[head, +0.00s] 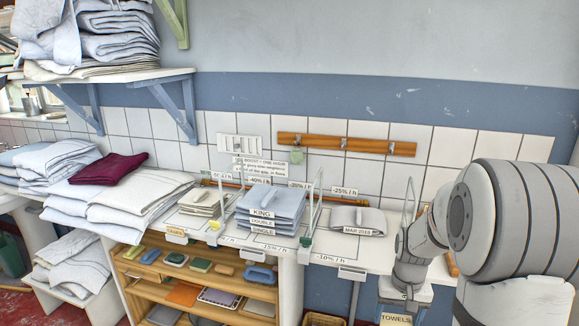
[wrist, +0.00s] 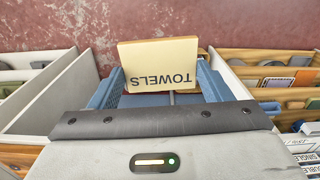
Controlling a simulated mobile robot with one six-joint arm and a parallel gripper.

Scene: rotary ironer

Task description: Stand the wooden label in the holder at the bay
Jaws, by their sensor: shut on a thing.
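The wooden label (wrist: 158,55), pale yellow and reading TOWELS, is held in my gripper (wrist: 160,85); the word is upside down in the wrist view. In the head view the label (head: 396,319) shows at the bottom edge, below my gripper (head: 404,290), in front of the counter. The bays are marked on the white counter (head: 378,253). A small pale holder (head: 351,273) hangs at its front edge, right of centre, and looks empty. Another holder at the left carries a yellowish label (head: 176,232). I cannot tell which bay is the label's.
Wooden shelves (head: 205,285) with small items are below. Red floor (wrist: 150,25) shows in the wrist view.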

